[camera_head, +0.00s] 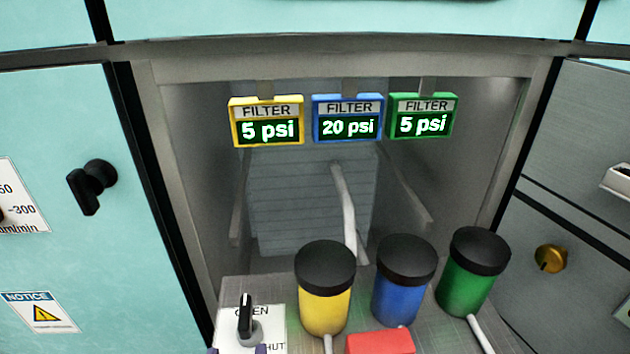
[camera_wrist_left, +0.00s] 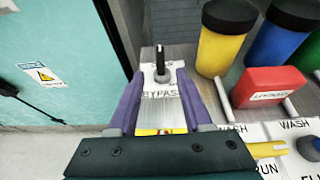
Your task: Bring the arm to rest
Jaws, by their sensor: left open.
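My left gripper (camera_wrist_left: 158,80) is open, with its two purple fingers apart and nothing between their tips. In the head view only the purple fingertips (camera_head: 237,350) show at the bottom edge, just below the black bypass handle (camera_head: 245,318). The handle also shows in the wrist view (camera_wrist_left: 160,62), just beyond the fingertips and pointing towards OPEN. It sits on a white plate labelled BYPASS (camera_wrist_left: 160,93). The rest of my left arm is out of the head view. My right gripper is not in view.
Yellow (camera_head: 325,300), blue (camera_head: 402,290) and green (camera_head: 468,285) canisters with black lids stand right of the handle. A red block (camera_head: 380,342) lies before them. Three filter displays (camera_head: 347,120) hang above. A cabinet door with a black knob (camera_head: 90,185) is at left.

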